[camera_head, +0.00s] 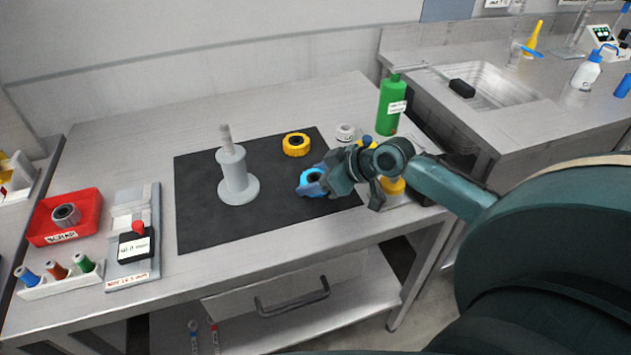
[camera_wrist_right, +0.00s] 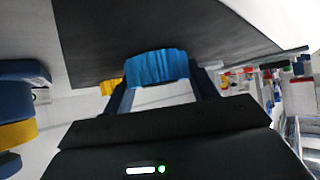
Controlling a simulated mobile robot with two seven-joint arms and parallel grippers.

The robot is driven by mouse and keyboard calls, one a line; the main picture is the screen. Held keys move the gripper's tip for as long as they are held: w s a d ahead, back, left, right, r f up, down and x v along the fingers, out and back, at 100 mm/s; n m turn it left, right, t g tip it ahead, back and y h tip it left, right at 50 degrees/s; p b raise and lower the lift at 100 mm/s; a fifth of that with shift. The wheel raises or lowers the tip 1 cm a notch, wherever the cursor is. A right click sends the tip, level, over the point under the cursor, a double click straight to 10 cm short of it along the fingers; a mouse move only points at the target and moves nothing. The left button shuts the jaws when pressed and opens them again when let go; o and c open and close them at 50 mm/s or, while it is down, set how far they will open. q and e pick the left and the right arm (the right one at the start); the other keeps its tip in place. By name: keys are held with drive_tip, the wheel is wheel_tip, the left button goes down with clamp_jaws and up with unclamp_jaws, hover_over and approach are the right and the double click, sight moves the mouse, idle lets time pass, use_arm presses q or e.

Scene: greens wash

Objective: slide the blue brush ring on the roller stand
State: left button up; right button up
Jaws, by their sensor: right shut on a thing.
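The blue brush ring (camera_head: 312,181) is at the right part of the black mat (camera_head: 205,220). My right gripper (camera_head: 322,183) is shut on it from the right. In the right wrist view the blue ring (camera_wrist_right: 157,64) sits between both fingers of the gripper (camera_wrist_right: 160,88). I cannot tell whether the ring touches the mat. The grey roller stand (camera_head: 236,178) stands upright on the mat, left of the ring, with a thinner post on top. No ring is around it. My left gripper is not in view.
A yellow ring (camera_head: 296,144) lies behind the blue one. A white ring (camera_head: 345,132) and a green bottle (camera_head: 391,105) stand at the back right. A red tray (camera_head: 66,217), a grey gauge (camera_head: 133,240) and a rack of coloured pieces (camera_head: 62,280) are at left.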

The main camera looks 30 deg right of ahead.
drive_tip(key=c, duration=0.3)
